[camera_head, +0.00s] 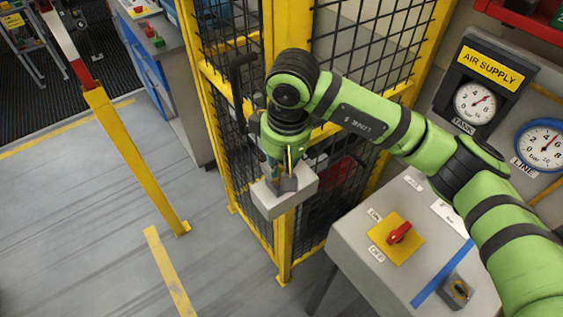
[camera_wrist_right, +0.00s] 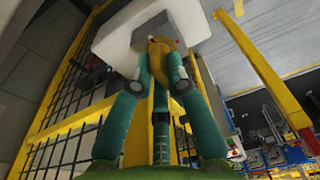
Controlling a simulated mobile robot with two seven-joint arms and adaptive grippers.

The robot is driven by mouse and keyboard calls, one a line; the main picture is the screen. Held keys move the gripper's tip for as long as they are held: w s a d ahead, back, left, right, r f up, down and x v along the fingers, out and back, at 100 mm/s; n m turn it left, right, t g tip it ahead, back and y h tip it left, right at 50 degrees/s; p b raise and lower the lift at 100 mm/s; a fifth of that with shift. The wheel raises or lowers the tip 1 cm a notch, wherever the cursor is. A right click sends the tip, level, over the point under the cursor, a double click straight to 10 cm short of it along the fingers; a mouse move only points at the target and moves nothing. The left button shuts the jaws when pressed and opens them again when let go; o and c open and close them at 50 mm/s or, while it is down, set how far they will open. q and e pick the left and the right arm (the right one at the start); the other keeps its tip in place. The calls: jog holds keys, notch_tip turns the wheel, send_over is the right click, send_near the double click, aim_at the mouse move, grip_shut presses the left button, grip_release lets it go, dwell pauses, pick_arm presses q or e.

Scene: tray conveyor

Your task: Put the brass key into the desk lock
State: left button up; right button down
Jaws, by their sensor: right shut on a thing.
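My right gripper (camera_head: 287,180) is at a pale grey box (camera_head: 292,204) on the yellow fence post. The box shows above the fingers in the right wrist view (camera_wrist_right: 135,45). There the right gripper (camera_wrist_right: 158,76) is shut on the brass key (camera_wrist_right: 161,62), which lies between its fingertips, close to the box. I cannot tell whether the key's end is inside the box. In the head view only a thin brass-coloured strip shows between the fingers. The desk lock (camera_head: 457,291) appears to be the small dark block at the desk's lower right. My left gripper is not in view.
The grey desk (camera_head: 350,233) carries a red switch on a yellow plate (camera_head: 396,240) and a blue stripe (camera_head: 441,272). Yellow mesh fencing (camera_head: 283,250) stands behind my right arm. Gauges (camera_head: 475,103) hang at the right. Open floor (camera_head: 90,220) lies left.

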aim_at(281, 164)
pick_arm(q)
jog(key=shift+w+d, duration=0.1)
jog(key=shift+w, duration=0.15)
pick_arm(e)
jog(key=shift+r, duration=0.25)
jog(key=shift+r, duration=0.4)
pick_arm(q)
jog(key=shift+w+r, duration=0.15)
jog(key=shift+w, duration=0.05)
pick_arm(e)
jog(key=shift+r, duration=1.15)
jog(key=shift+r+p, duration=0.6)
jog(key=shift+r, duration=1.4)
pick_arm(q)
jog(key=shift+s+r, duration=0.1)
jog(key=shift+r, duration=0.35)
